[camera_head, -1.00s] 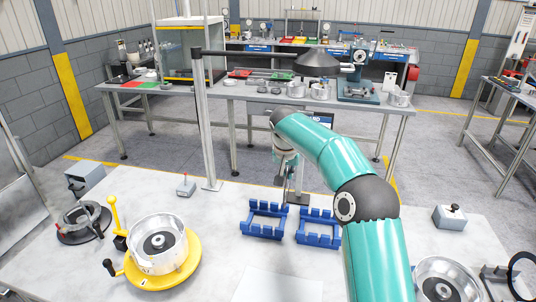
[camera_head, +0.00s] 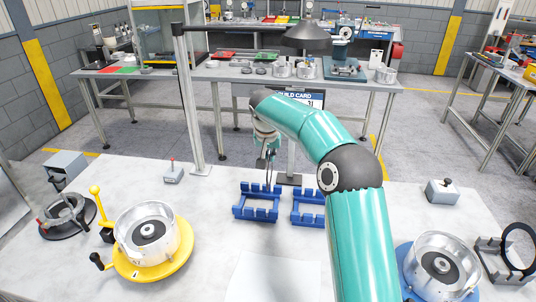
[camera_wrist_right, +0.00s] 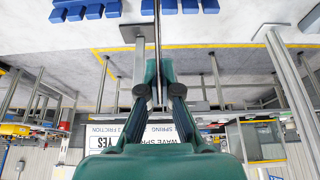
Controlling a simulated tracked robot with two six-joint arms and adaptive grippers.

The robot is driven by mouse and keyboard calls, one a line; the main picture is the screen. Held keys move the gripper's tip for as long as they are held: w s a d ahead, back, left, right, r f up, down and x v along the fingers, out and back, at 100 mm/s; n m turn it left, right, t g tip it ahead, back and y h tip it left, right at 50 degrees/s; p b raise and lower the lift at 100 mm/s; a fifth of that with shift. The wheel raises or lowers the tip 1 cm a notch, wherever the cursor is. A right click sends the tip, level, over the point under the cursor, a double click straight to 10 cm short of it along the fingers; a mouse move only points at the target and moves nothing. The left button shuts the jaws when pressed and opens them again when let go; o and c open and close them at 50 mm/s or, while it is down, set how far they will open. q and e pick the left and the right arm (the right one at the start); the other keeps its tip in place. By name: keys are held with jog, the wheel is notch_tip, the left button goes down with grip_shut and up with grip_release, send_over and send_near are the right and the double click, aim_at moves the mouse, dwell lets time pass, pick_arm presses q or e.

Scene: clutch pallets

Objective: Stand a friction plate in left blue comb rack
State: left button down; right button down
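The left blue comb rack (camera_head: 241,211) stands on the near table, left of a second blue comb rack (camera_head: 308,219). My right gripper (camera_head: 267,152) is just above and behind the left rack. In the right wrist view my right gripper (camera_wrist_right: 157,95) is shut on a thin plate (camera_wrist_right: 157,40), seen edge-on and upright between the fingers. My left gripper is not in view.
A yellow fixture (camera_head: 178,262) with a metal drum stands at left. A blue fixture (camera_head: 409,285) with another drum stands at right, partly behind my arm. A lamp post (camera_head: 188,110) rises behind. A white sheet (camera_head: 272,278) lies in front of the racks.

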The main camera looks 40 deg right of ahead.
jog(key=shift+f+b, duration=3.65)
jog(key=shift+f, duration=0.95)
jog(key=c, duration=1.8)
grip_release()
jog(key=o, duration=0.6)
jog(key=shift+c, duration=0.2)
jog(key=shift+r, duration=0.15)
notch_tip(320, 180, up, 8)
jog(key=p, duration=0.7)
